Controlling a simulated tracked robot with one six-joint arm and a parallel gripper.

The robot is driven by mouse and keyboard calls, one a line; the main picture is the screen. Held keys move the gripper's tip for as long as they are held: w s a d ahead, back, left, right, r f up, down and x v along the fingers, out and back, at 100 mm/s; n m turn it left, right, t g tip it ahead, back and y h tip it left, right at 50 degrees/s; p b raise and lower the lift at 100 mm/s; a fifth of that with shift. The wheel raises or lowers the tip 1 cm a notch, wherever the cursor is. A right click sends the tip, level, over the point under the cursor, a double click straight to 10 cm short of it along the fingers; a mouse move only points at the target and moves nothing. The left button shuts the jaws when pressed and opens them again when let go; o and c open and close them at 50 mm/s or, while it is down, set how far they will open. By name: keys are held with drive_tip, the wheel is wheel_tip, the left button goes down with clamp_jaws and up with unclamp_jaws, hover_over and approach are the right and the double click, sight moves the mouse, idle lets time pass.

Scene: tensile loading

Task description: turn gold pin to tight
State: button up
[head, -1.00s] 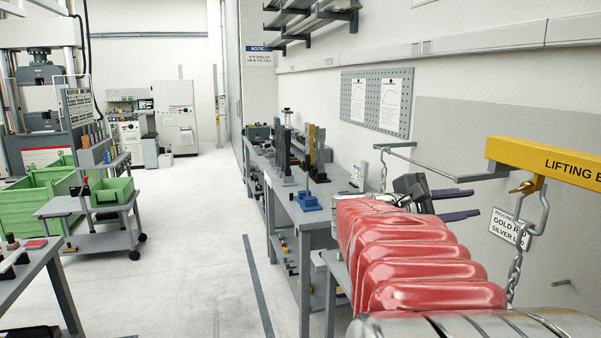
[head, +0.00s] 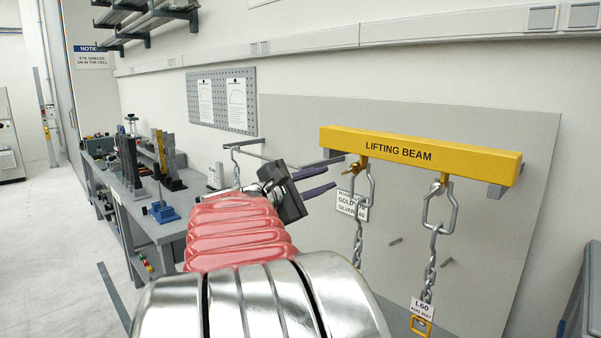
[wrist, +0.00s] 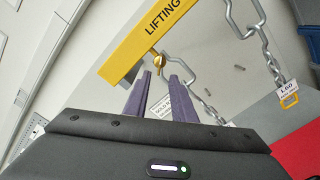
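The yellow lifting beam (head: 425,155) hangs in front of a grey wall panel. A gold pin (head: 353,172) sits at its left end, at the top of a silver shackle (head: 371,188) with a chain below. In the wrist view the gold pin (wrist: 158,62) is just beyond my fingertips. My gripper (head: 338,174) has two purple fingers, spread apart with nothing between them, left of the pin. In the wrist view my gripper (wrist: 161,75) points toward the pin, apparently without touching it. How tight the pin is cannot be told.
A sign (head: 352,205) is partly hidden behind the left shackle. A metal bracket bar (head: 290,168) lies behind my gripper. A workbench (head: 165,225) stands left.

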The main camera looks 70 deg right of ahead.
sight(347, 172)
drive_tip(key=x, duration=0.9)
drive_tip(key=shift+s, duration=0.1)
clamp_jaws()
drive_tip(key=shift+f, duration=0.1)
